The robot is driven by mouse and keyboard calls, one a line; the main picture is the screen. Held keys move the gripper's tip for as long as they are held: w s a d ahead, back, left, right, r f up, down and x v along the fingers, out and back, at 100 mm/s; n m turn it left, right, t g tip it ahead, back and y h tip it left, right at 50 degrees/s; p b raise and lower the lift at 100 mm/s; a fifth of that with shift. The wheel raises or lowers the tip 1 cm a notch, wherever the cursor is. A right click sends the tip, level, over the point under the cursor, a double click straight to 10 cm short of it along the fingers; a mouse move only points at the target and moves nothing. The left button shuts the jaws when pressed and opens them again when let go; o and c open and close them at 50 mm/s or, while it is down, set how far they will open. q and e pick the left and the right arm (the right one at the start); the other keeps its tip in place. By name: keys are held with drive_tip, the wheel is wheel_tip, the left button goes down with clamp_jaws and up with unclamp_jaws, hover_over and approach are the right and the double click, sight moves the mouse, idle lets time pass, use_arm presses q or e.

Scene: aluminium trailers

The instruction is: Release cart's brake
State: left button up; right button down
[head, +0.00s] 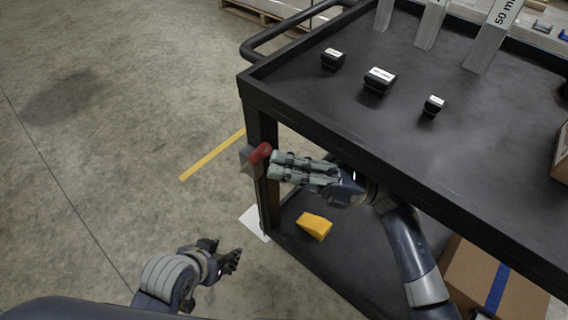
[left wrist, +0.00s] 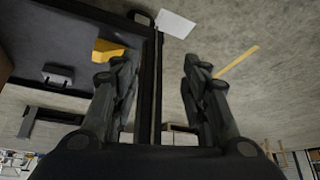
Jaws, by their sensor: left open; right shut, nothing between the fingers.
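The black cart (head: 335,178) stands at the right of the head view. A red brake handle (head: 260,153) sits on a grey bracket (head: 247,158) at its near-left corner post. My right gripper (head: 272,168) is shut and empty, with its fingertips right beside the red handle; I cannot tell whether they touch it. My left gripper (head: 234,257) is open and empty, low over the floor to the left of the cart. In the left wrist view its fingers (left wrist: 158,75) stand wide apart, with the cart's post (left wrist: 150,95) behind them. The red handle does not show there.
Several small black boxes (head: 379,80) and grey metal profiles (head: 492,38) are on the cart's top. A yellow block (head: 314,226) and a cardboard box (head: 490,277) are on its lower shelf. A white sheet (head: 254,223) lies by the post. The floor at left is clear.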

use_arm(q)
drive_tip(key=s+a+r+n+g+y, duration=0.1)
drive_tip(key=s+a+g, duration=0.15)
drive_tip(key=s, duration=0.35)
drive_tip(key=s+p+x, duration=0.2)
drive_tip(key=p+x, duration=0.1)
drive_tip(key=x, duration=0.8)
drive_tip(key=shift+a+f+p, duration=0.4)
drive_tip(key=shift+f, duration=0.25)
use_arm(e)
drive_tip(key=shift+w+a+r+m+h, duration=0.5)
drive_tip(key=shift+a+r+m, duration=0.1)
drive_tip(key=shift+a+r, duration=0.1)
use_arm(q)
drive_tip(key=shift+g, duration=0.25)
use_arm(e)
drive_tip(key=shift+d, duration=0.15)
drive_tip(key=v, duration=1.1)
drive_tip(key=shift+s+d, duration=0.15)
drive_tip(key=shift+d, duration=0.25)
drive_tip(key=shift+t, duration=0.4)
